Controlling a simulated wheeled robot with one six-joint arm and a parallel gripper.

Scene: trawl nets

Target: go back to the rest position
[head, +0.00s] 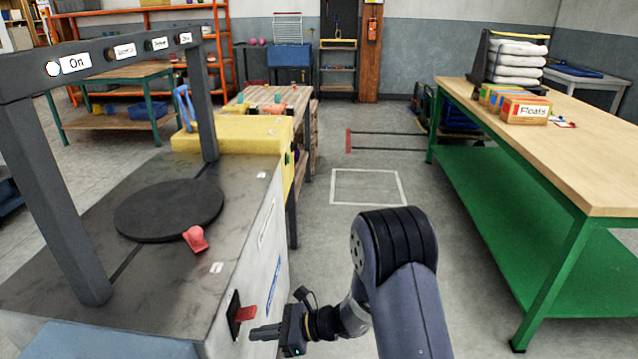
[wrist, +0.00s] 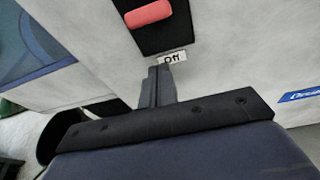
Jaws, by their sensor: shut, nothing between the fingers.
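My gripper (head: 266,332) is at the lower middle of the head view, pointing left toward the side of the grey machine (head: 262,265). It also shows in the wrist view (wrist: 160,72), with its fingers together and nothing between them. In front of the fingertips is a red switch lever (wrist: 148,13) on a black plate, with an "Off" label (wrist: 172,57) below it. The lever also shows in the head view (head: 246,313), just above and left of my gripper. A gap between the fingertips and the panel cannot be judged exactly.
A dark frame (head: 120,55) with an "On" label spans the machine's top, which carries a round black plate (head: 168,209) and a red knob (head: 195,238). A green-framed table (head: 590,170) with a Floats box (head: 525,111) stands right. The floor between is clear around a white outlined square (head: 368,187).

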